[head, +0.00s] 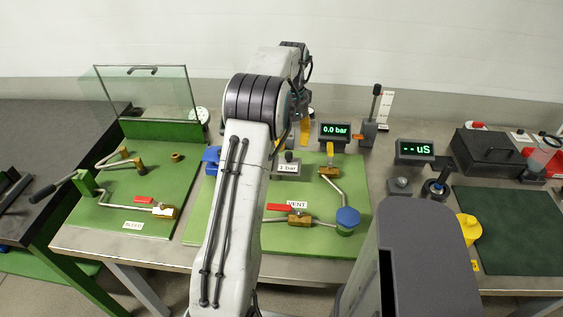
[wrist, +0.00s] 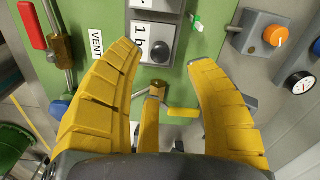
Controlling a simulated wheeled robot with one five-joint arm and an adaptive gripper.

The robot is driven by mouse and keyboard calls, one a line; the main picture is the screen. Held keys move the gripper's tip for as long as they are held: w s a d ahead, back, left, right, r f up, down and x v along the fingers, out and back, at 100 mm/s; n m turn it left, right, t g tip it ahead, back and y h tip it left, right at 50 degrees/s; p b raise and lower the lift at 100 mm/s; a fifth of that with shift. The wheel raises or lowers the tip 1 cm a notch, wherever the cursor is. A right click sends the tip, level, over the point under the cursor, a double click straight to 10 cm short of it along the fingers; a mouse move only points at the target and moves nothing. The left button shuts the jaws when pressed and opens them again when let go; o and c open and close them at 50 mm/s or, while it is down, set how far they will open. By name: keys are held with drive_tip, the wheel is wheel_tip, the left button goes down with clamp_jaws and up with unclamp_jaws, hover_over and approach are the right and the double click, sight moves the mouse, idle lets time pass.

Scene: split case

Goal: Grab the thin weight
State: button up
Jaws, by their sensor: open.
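No piece can be made out for certain as the thin weight. A grey block with a black knob and a "1 bar" label (head: 287,169) stands on the green board in the head view, right of my arm. The block's label and dark knob lie in the gap between the fingertips in that view. In the head view my arm hides much of the gripper.
A brass valve with a yellow handle (wrist: 182,112) shows between the fingers. A red-handled VENT valve (head: 299,219) and a blue cap (head: 347,216) are on the board's front. A 0.0 bar display (head: 335,131) stands behind. A dark green mat (head: 515,230) lies bare at right.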

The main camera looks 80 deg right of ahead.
sight(288, 153)
drive_tip(key=shift+w+a+f, duration=0.1)
drive_tip(key=shift+w+f, duration=0.05)
drive_tip(key=shift+f, duration=1.3)
drive_tip(key=shift+w+f, duration=0.15)
drive_tip(key=shift+f, duration=1.25)
drive_tip(key=shift+o, duration=0.3)
clamp_jaws()
